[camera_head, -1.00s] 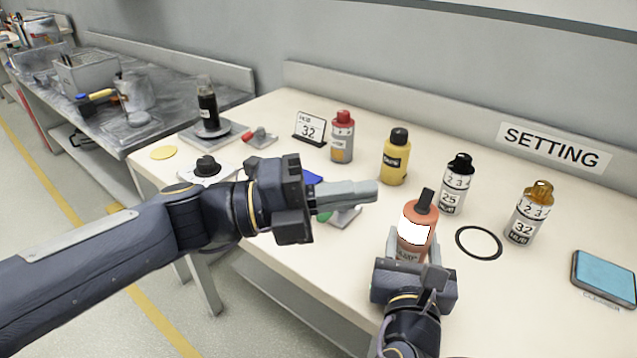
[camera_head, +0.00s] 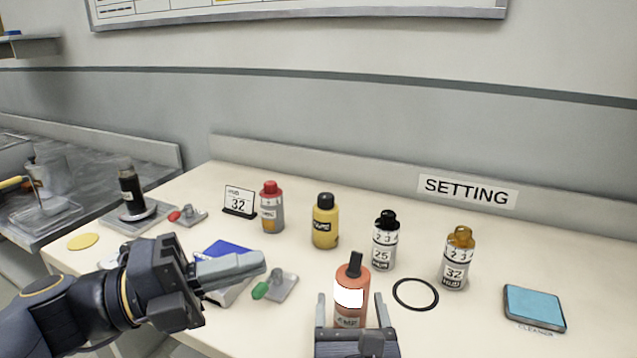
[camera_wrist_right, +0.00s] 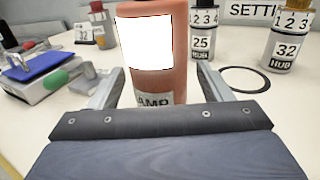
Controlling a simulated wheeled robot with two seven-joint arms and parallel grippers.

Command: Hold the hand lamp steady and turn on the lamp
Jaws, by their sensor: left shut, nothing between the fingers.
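The hand lamp (camera_head: 349,312) is an orange-red bottle shape with a blank white panel and a black top piece. It stands upright near the table's front edge. It also shows in the right wrist view (camera_wrist_right: 156,85), with its top cut off. My right gripper (camera_head: 351,310) is open, with one finger on each side of the lamp. The right wrist view shows narrow gaps between lamp and fingers. My left gripper (camera_head: 262,260) is shut and empty. It points right, to the left of the lamp and apart from it, above the table.
A red-capped bottle (camera_head: 271,212), yellow bottle (camera_head: 325,226), black-capped bottle 25 (camera_head: 385,245) and amber-capped bottle 32 (camera_head: 456,264) stand behind. A black ring (camera_head: 397,301) lies right of the lamp. A green-knobbed switch (camera_head: 277,288) lies near my left fingertips. A blue cleaner pad (camera_head: 534,306) lies far right.

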